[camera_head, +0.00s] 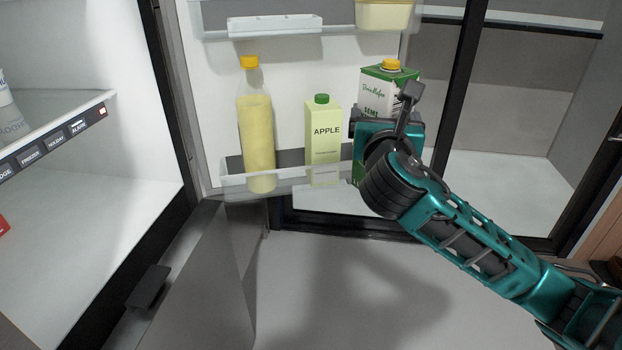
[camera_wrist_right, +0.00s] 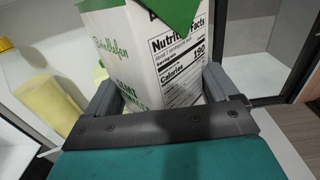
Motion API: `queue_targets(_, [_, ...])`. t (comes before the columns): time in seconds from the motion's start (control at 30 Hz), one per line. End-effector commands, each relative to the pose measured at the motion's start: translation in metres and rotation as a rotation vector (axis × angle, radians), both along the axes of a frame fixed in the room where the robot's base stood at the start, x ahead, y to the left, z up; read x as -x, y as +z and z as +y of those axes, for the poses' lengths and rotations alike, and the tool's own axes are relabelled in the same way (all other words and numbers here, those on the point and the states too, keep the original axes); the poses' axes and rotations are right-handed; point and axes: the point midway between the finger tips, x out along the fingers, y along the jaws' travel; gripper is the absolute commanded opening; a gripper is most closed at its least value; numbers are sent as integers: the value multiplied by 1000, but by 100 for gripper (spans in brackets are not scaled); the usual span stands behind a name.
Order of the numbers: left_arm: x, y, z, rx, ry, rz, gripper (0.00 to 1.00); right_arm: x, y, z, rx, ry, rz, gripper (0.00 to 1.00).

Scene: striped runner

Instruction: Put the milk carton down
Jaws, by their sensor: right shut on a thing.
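The milk carton (camera_head: 378,92) is green and white with a yellow cap, near the right end of the fridge door's lower shelf (camera_head: 290,183). It stands close to upright. My right gripper (camera_head: 386,118) is shut on it, and my arm hides much of its lower part. I cannot tell whether its base touches the shelf. In the right wrist view the carton (camera_wrist_right: 150,55) sits between both fingers (camera_wrist_right: 160,88), its nutrition label showing. My left gripper is not in view.
A yellow-capped bottle (camera_head: 257,130) and a pale green apple juice carton (camera_head: 323,140) stand in the lower door shelf, left of the milk. An upper door shelf (camera_head: 275,33) is above. An open fridge interior (camera_head: 90,190) lies at left.

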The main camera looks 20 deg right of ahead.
Motion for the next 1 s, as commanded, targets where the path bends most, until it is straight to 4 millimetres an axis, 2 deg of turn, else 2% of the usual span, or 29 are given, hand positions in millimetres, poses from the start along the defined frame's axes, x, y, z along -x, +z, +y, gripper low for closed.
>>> queue_targets(0.17, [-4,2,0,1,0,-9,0,-13,8,-13,-1,-25,1,36])
queue_targets(0.7, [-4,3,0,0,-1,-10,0,-118,8,-79,-4,-24,0,36])
queue_targets(0.97, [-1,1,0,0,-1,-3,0,-156,8,-102,-4,-21,0,36])
queue_targets(1.0, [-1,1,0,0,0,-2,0,-154,-4,-100,-4,-20,5,36])
